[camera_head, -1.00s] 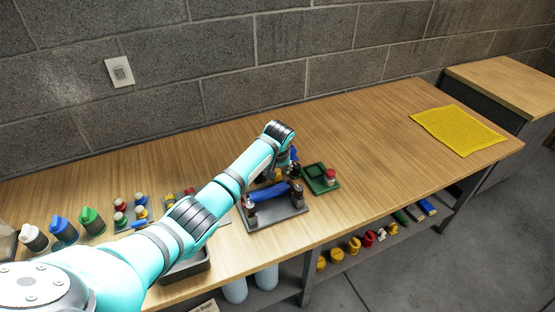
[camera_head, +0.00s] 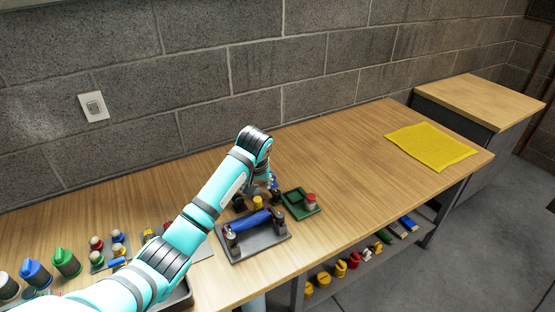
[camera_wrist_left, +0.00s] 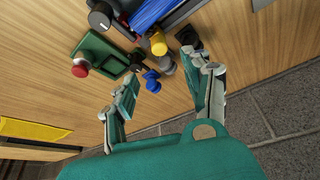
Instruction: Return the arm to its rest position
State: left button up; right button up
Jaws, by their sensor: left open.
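My left arm (camera_head: 215,195) reaches from the lower left over the workbench (camera_head: 350,165). Its wrist is bent down above the bench, and the gripper is mostly hidden behind the arm in the head view. In the left wrist view my left gripper (camera_wrist_left: 170,76) is open, with its fingers spread wide and nothing held between them. A small blue piece (camera_wrist_left: 151,80) and a yellow piece (camera_wrist_left: 158,43) show beyond the fingertips, apart from them. My right gripper is in neither view.
Near the wrist, a grey tray (camera_head: 262,244) holds a blue roller (camera_head: 250,221). A yellow mat (camera_head: 432,147) lies at right; the bench between is clear.

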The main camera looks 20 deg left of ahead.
pick_arm(q)
jog(key=s+d+f+m, duration=0.1)
jog(key=s+d+f, duration=0.1)
jog(key=s, duration=0.3)
jog(key=s+d+f+m+h, duration=0.1)
jog(key=s+d+f+m, duration=0.1)
jog(key=s+f, duration=0.3)
jog(key=s+d+f+m, duration=0.1)
jog(key=s+d+f, duration=0.2)
jog(key=s, duration=0.4)
jog(key=shift+s+d+f+h, duration=0.1)
jog(key=shift+s+f+h, duration=0.05)
jog(key=shift+f, duration=0.2)
jog(key=shift+s+d+f+h, duration=0.1)
jog(key=shift+f+h, duration=0.05)
jog(key=shift+f, duration=0.2)
jog(key=s+r+m, duration=0.2)
jog(key=s+m, duration=0.1)
jog(key=s, duration=1.8)
notch_tip(320, 180, down, 26)
jog(key=s+g, duration=0.2)
jog(key=s+a+f+g, duration=0.1)
jog(key=s+a+f, duration=0.1)
jog(key=s+f, duration=1.4)
jog(key=shift+s+f+m, duration=0.15)
jog(key=shift+m, duration=0.25)
